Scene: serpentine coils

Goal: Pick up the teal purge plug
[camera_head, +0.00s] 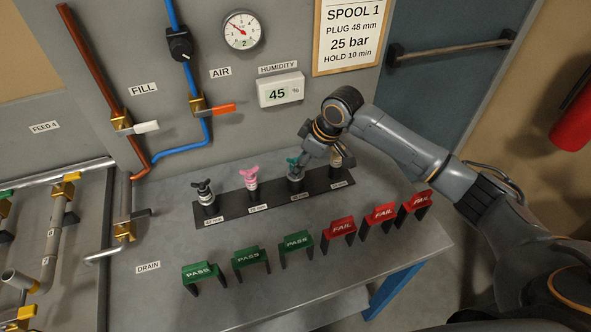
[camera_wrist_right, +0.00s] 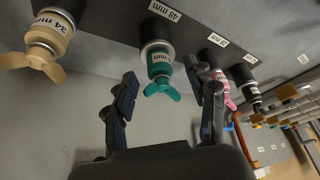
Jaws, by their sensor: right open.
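The teal purge plug (camera_head: 293,166) stands upright in the black rack (camera_head: 235,208) on the grey bench, third from the left. In the right wrist view the teal plug (camera_wrist_right: 160,70) shows its wing handle and a band that reads like 48 mm. My right gripper (camera_head: 301,160) is just above and beside it in the head view. In the right wrist view the open fingers of my right gripper (camera_wrist_right: 168,90) lie on either side of the teal wing handle, with clear gaps and nothing held. My left gripper is not in view.
A black plug (camera_head: 204,192) and a pink plug (camera_head: 250,180) stand left of the teal one. A beige plug (camera_wrist_right: 48,40) is its other neighbour, partly hidden by my arm. Green PASS signs (camera_head: 249,257) and red FAIL signs (camera_head: 381,215) line the bench front.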

